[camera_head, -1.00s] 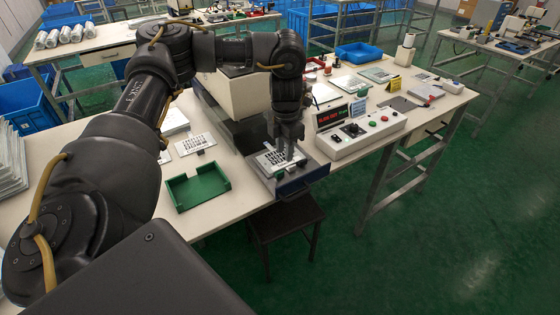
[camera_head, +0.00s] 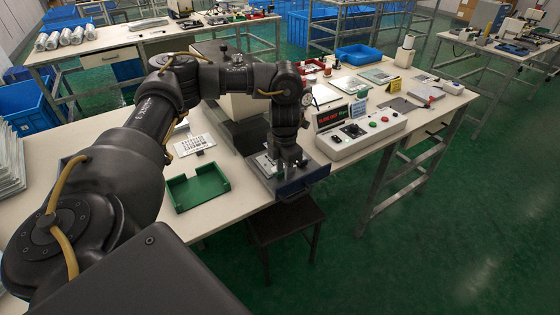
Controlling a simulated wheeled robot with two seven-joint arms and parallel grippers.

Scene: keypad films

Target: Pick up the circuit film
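My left gripper (camera_head: 287,158) points down over the small dark platform (camera_head: 260,177) at the table's front edge. It is low over a pale circuit film (camera_head: 264,166), which shows only at its left side; the gripper covers the rest. I cannot tell whether the fingertips touch the film or how far apart they are. Another white film with dark printed marks (camera_head: 195,146) lies on the table to the left. My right gripper is not in view.
An open green tray (camera_head: 200,190) stands left of the platform. A control box with buttons (camera_head: 362,137) stands close to its right. A dark stool (camera_head: 285,220) is below the table edge. Open floor lies at the right.

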